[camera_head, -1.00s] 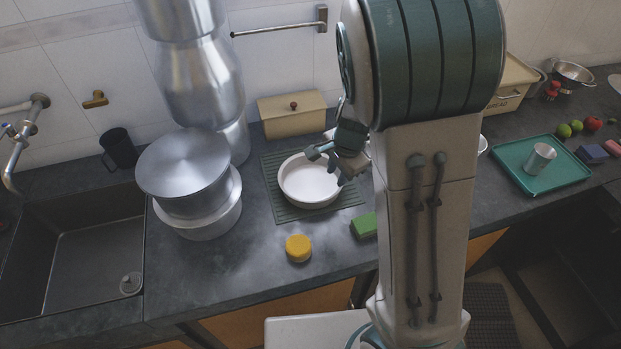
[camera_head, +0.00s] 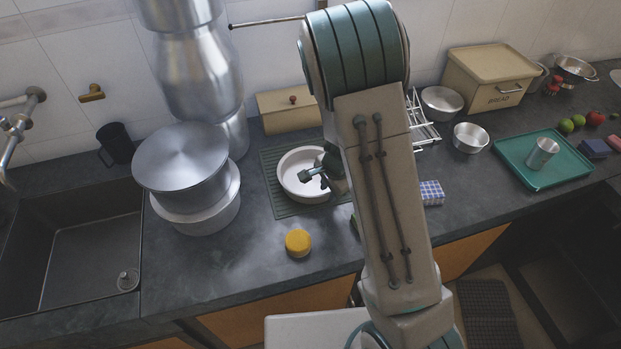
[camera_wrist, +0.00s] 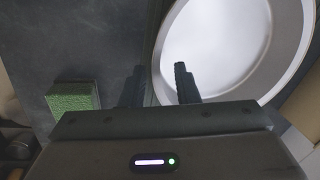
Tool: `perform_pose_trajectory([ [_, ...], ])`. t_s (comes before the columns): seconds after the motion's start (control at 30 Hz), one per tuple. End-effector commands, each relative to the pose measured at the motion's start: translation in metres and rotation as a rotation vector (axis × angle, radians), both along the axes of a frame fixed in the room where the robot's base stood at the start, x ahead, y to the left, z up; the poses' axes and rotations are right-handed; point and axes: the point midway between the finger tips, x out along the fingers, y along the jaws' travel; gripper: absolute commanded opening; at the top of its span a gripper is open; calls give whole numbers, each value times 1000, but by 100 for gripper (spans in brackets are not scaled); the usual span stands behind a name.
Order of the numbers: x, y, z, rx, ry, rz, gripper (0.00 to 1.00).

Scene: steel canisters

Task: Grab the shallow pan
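The shallow pan (camera_head: 292,162) is round and whitish, resting upright on a dark green ribbed mat (camera_head: 279,207). My gripper (camera_head: 316,180) is over the pan's right side in the head view and hides part of its rim. In the wrist view the pan (camera_wrist: 225,45) fills the upper right. The two dark fingers of my gripper (camera_wrist: 160,84) are spread, one outside the pan's near rim and one overlapping its inside. Nothing is held between them. I cannot tell whether the fingers touch the pan or how far above the rim they are.
A green sponge (camera_wrist: 73,96) lies beside the mat. A yellow round item (camera_head: 298,243) is in front; large steel pots (camera_head: 196,215) stand left. A wooden-knobbed box (camera_head: 290,117) is behind. Metal bowls (camera_head: 470,138) and a teal tray (camera_head: 532,181) are right.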

Motion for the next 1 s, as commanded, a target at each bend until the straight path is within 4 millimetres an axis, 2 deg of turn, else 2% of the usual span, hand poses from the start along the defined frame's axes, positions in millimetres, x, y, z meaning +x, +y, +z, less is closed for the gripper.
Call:
perform_pose_trajectory([
  [0.03, 1, 0, -9, -1, 2, 0, 28],
  [0.13, 3, 1, -17, 0, 1, 0, 28],
  [0.4, 3, 1, -18, 0, -1, 1, 28],
  [0.5, 3, 1, -18, 0, -1, 1, 0],
  [0.87, 4, 1, -17, 0, -2, 1, 0],
  [1.0, 4, 1, -11, -1, -4, 2, 0],
])
